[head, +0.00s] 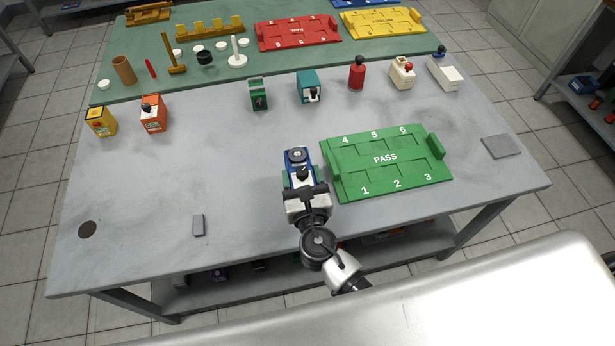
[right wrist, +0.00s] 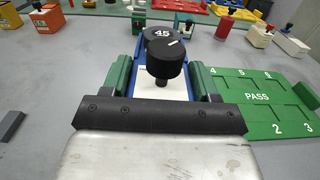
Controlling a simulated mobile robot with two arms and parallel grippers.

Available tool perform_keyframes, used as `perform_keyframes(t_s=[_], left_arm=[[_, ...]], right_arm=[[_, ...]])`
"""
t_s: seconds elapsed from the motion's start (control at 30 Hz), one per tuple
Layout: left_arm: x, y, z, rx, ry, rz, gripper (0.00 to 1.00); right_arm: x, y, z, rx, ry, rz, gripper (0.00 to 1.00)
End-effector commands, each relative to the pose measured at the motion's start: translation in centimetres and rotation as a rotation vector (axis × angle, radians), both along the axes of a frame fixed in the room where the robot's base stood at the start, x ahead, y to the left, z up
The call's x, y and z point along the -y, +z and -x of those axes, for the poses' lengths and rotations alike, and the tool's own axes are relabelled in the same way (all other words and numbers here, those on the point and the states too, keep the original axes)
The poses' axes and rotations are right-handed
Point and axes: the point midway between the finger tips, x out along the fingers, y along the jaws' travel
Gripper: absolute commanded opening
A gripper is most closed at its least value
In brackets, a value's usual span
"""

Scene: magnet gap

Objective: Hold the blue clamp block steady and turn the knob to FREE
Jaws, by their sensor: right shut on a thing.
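The blue clamp block (head: 289,158) stands on the grey table in the head view, just left of the green PASS tray. Its blue side and white face also show in the right wrist view (right wrist: 132,72). A black knob (right wrist: 167,62) with a white line pointing to the upper right sits on it. Behind the knob is a dark disc (right wrist: 159,36) marked 45. My right gripper (head: 301,178) is shut on the block, with a green-padded finger on each side. No FREE label is readable. My left gripper is not in view.
The green PASS tray (head: 385,192) lies close to the right of my gripper. A small grey block (head: 198,225) lies to the left and a grey plate (head: 502,146) far right. Several small coloured devices stand along the back. The table's left middle is clear.

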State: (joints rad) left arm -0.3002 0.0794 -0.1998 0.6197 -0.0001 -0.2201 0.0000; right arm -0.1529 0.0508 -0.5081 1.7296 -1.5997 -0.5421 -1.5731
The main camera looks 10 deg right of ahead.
Motion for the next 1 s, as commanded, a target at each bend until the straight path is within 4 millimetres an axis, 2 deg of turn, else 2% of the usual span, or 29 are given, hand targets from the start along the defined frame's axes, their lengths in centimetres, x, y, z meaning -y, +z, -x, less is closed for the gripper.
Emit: perform_keyframes(t_s=[0.03, 1.0], left_arm=[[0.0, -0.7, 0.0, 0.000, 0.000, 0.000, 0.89], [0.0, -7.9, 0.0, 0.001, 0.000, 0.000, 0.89]], right_arm=[[-0.4, -0.6, -0.3, 0.003, 0.001, -0.002, 0.31], [-6.6, -7.1, -4.0, 0.003, 0.001, -0.002, 0.31]])
